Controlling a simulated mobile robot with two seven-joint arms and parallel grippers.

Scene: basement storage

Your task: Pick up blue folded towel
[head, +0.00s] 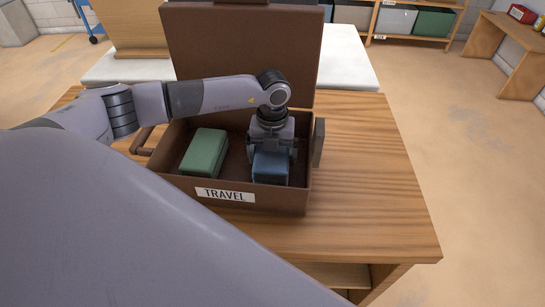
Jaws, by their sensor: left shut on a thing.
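The blue folded towel (270,167) is inside an open brown suitcase (168,182), in its right half. My left gripper (271,152) reaches down into the suitcase from above and is shut on the blue towel. I cannot tell whether the towel touches the suitcase floor. A green folded block (205,150), perhaps another towel, lies in the left half, apart from the blue one. My right gripper is not in view.
The suitcase, with a "TRAVEL" label (225,195) on its front, stands on a wooden table (375,170). Its raised lid (240,45) stands behind the gripper. The table's right side is clear. A shelf with bins (432,22) is at the back.

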